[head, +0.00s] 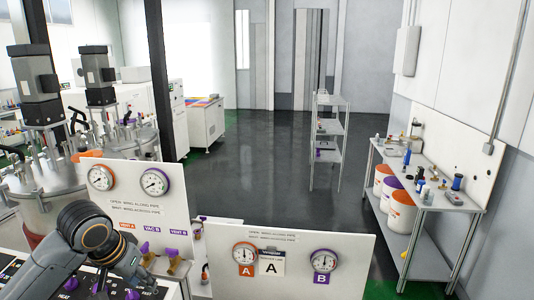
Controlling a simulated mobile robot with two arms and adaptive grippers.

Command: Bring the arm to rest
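My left arm comes in from the lower left, its dark rounded wrist in front of the white gauge panel (135,205). My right gripper is not in view.
A second white panel (345,262) with gauges A and B stands at front centre. Tanks with motors (36,85) stand at left. A workbench (432,195) with bottles and buckets is at right, a wire shelf (329,128) farther back. The dark floor (260,150) between is clear.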

